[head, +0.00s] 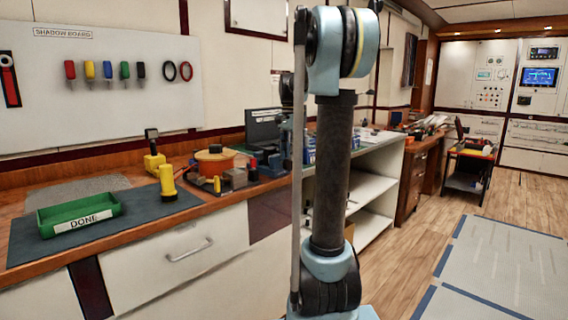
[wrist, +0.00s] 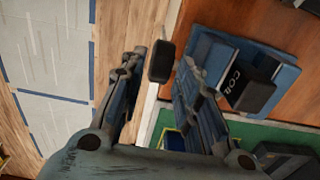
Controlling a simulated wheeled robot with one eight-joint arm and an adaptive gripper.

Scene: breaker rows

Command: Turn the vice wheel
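In the wrist view my gripper (wrist: 162,62) has its two dark fingers spread apart. A small black rounded block (wrist: 160,62) shows between the fingertips, with visible gaps on both sides. I cannot tell whether it is part of the vice wheel. Right of the fingers is a dark blue body (wrist: 213,52) with a black block (wrist: 250,92) bearing partly readable white lettering. I cannot tell whether this is the vice. No wheel shows clearly in either view. In the head view my raised arm covers the middle, and my fingers cannot be made out.
In the head view a wooden bench (head: 225,198) runs along the left wall. On it are a green DONE tray (head: 100,212), a yellow torch (head: 168,182) and an orange reel (head: 213,160). A white shelf unit (head: 372,188) stands behind my arm. Floor at right is open.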

